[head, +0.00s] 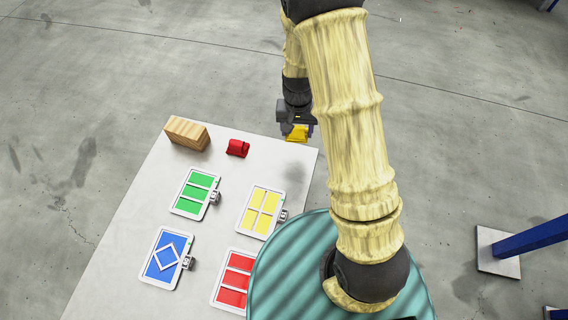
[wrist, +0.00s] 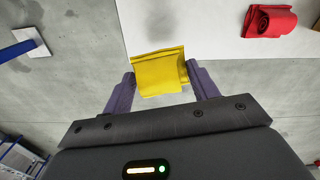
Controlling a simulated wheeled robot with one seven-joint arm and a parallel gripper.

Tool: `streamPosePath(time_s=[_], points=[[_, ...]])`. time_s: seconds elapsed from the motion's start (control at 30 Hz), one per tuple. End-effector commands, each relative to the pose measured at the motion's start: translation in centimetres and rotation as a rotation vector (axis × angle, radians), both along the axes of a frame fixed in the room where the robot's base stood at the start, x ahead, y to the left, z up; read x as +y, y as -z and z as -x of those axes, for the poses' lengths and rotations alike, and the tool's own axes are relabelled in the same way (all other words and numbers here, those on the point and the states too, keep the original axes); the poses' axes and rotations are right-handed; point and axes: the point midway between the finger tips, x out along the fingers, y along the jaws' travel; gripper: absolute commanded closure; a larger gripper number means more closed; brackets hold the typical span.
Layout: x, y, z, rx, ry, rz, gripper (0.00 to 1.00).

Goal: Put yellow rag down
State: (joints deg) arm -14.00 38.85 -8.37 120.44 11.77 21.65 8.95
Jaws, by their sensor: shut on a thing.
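The yellow rag (head: 297,133) is a small folded cloth at the far right corner of the white table in the head view. My gripper (head: 296,124) is shut on it. In the wrist view the yellow rag (wrist: 158,72) sits between the two purple-grey fingers of my gripper (wrist: 159,85). It overlaps the table's edge in that view, with grey floor below. I cannot tell its exact height over the tabletop.
The white table (head: 120,230) holds a red rag (head: 237,148), a wooden block (head: 187,133), and green (head: 195,192), yellow (head: 262,211), blue (head: 166,257) and red (head: 235,280) panels. Bare tabletop lies between the red rag and the yellow panel. A blue post (head: 530,238) stands at right.

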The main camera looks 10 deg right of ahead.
Motion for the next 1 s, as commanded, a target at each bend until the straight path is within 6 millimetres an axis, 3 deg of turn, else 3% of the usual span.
streamPosePath(time_s=[0.1,0.2,0.63,1.0], points=[[2.5,0.1,1.3,-0.006,0.089,-0.006,0.7],[3.5,-0.4,2.1,-0.006,0.149,-0.013,0.7],[4.3,-0.7,2.6,-0.001,0.168,-0.016,0.7],[4.0,4.5,2.5,0.001,0.173,-0.016,0.7]])
